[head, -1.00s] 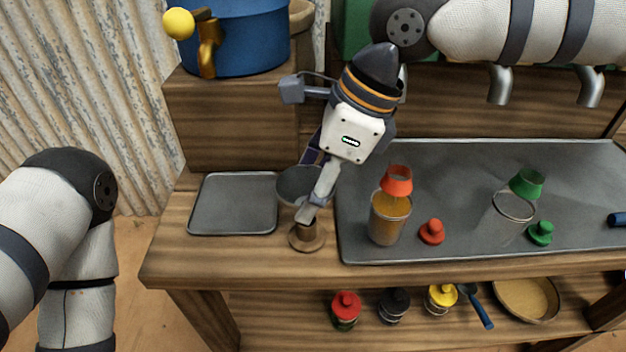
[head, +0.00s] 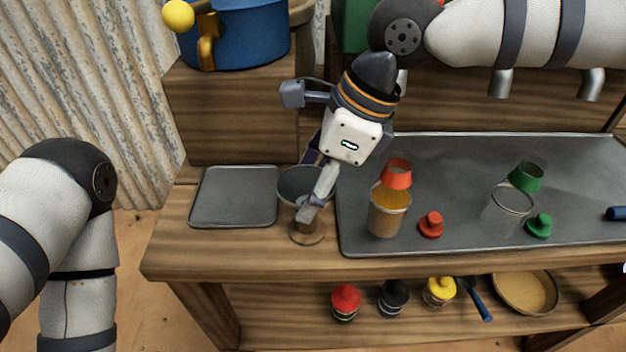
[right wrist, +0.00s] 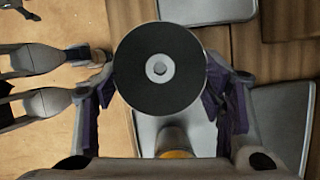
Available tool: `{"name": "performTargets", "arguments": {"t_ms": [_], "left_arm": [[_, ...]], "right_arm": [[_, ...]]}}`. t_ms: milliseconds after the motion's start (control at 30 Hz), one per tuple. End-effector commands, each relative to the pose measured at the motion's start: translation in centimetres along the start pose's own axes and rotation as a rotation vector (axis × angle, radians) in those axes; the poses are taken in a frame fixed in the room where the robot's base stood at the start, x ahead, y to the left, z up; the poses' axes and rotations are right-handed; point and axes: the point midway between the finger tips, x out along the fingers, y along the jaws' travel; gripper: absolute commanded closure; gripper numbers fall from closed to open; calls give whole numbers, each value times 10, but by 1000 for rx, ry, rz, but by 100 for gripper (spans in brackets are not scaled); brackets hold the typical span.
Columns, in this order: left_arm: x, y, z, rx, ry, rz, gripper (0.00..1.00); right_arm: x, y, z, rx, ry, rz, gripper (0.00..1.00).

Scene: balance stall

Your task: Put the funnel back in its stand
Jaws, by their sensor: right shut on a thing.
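The dark grey funnel (head: 291,184) is between the fingers of my right gripper (head: 308,192), which is shut on it. In the right wrist view the funnel (right wrist: 160,92) is a dark disc with a small pale round opening, held between the two fingers. The wooden stand (head: 308,238) has a round base on the table's front left part. The funnel is over the stand; a finger covers part of the post, so I cannot tell whether they touch. My left arm shows at the left, but its gripper is out of view.
A grey square tray (head: 235,197) lies just left of the funnel. A large dark tray (head: 460,232) to the right holds an orange-filled cup (head: 389,214), a clear cup (head: 507,212), and red and green pieces. A blue pot (head: 245,35) stands on the raised block behind.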

Motion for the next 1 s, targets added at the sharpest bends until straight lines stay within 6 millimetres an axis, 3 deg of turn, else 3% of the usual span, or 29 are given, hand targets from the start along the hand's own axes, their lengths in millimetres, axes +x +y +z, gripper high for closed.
{"name": "performTargets", "arguments": {"t_ms": [800,833,900,1000], "left_arm": [[-1,0,-1,0,4,0,55],[-1,0,-1,0,4,0,55],[-1,0,-1,0,4,0,55],[-1,0,-1,0,4,0,55]], "right_arm": [[13,0,-6,0,0,0,62],[13,0,-6,0,0,0,30],[13,0,-6,0,0,0,14],[13,0,-6,0,0,0,14]]}}
